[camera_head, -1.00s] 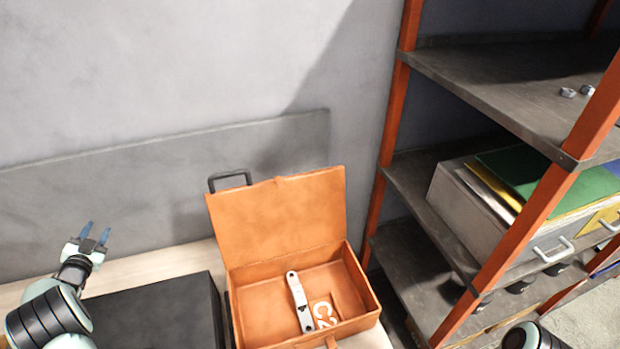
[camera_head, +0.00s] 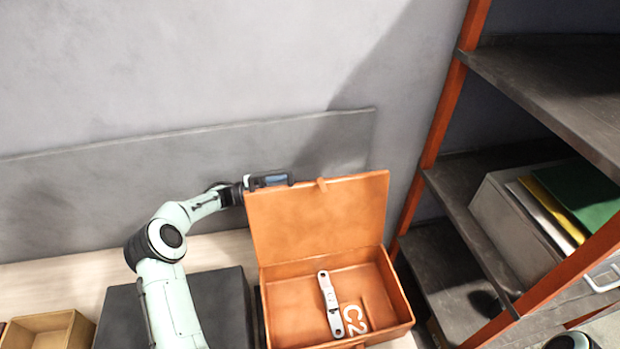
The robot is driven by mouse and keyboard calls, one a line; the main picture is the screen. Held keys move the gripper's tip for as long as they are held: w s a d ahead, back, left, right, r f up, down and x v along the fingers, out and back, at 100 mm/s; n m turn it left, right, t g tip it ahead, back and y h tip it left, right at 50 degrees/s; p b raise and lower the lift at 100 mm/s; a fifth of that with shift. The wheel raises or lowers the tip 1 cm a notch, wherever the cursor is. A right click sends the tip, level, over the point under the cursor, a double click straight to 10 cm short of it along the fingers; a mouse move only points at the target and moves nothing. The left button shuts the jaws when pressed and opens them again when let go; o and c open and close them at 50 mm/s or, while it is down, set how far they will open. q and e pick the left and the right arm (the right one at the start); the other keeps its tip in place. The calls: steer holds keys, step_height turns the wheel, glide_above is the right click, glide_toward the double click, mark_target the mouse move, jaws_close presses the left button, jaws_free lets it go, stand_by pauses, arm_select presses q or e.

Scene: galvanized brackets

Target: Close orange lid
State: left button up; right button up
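The orange box stands on the pale bench with its orange lid (camera_head: 318,220) raised upright at the back. The open box (camera_head: 298,306) holds a silver bracket (camera_head: 329,302) and a white C2 label (camera_head: 356,318). My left gripper (camera_head: 270,180) is at the top left edge of the lid, at or just behind it. Its fingers are seen edge-on, so I cannot tell whether they are open or touching the lid. My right gripper is not in view.
A black case (camera_head: 222,300) stands left of the box, under my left arm. A small wooden tray (camera_head: 48,332) is at the lower left. A shelf unit (camera_head: 452,110) with folders (camera_head: 575,195) stands close on the right. A grey panel (camera_head: 120,190) leans behind the bench.

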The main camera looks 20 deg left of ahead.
mark_target(311, 183)
arm_select(q)
steer(key=x, duration=0.5)
steer(key=shift+s+d+r, duration=0.1)
steer(key=shift+d, duration=0.25)
steer(key=shift+x, duration=0.8)
jaws_close()
